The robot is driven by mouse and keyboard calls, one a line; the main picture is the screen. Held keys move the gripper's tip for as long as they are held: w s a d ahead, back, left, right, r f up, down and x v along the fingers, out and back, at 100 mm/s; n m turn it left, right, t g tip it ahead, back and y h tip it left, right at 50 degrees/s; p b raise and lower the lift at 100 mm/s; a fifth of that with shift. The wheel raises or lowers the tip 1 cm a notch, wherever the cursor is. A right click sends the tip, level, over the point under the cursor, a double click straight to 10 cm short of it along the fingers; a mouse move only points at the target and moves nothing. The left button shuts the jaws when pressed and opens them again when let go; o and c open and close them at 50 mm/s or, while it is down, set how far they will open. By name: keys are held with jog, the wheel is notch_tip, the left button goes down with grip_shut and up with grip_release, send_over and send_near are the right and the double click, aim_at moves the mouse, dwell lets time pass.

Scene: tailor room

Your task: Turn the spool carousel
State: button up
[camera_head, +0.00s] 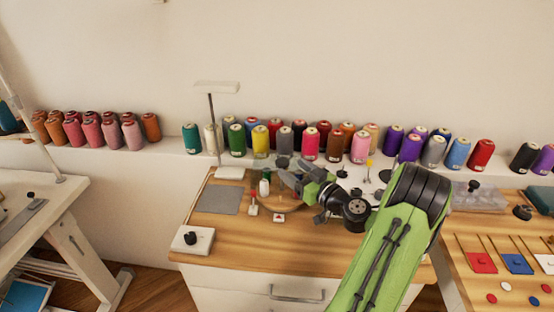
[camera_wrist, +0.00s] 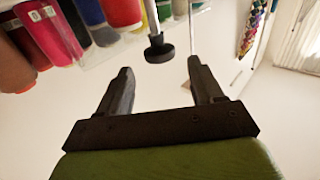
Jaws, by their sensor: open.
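The spool carousel shows in the head view as a round wooden disc (camera_head: 292,205) on the worktable, partly hidden behind my gripper and a clear cover. A small spool (camera_head: 264,187) with a green top stands at its left side. My gripper (camera_head: 287,171) is open over the carousel's back right part, with nothing seen between its fingers. In the wrist view, the gripper (camera_wrist: 160,68) has its two dark fingers spread apart. A black knob (camera_wrist: 158,49) on a metal rod shows just beyond the gap between them, apart from both fingers.
A row of thread cones (camera_head: 312,143) stands along the wall ledge behind. A white lamp (camera_head: 216,88) stands at the table's back left. A grey mat (camera_head: 217,199), a red-topped peg (camera_head: 253,203) and a white box with a black knob (camera_head: 192,239) are left of my arm.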

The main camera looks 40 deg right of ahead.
aim_at(283, 161)
jog(key=w, duration=0.7)
jog(key=shift+w+d, duration=0.35)
jog(key=shift+d, duration=0.05)
grip_shut()
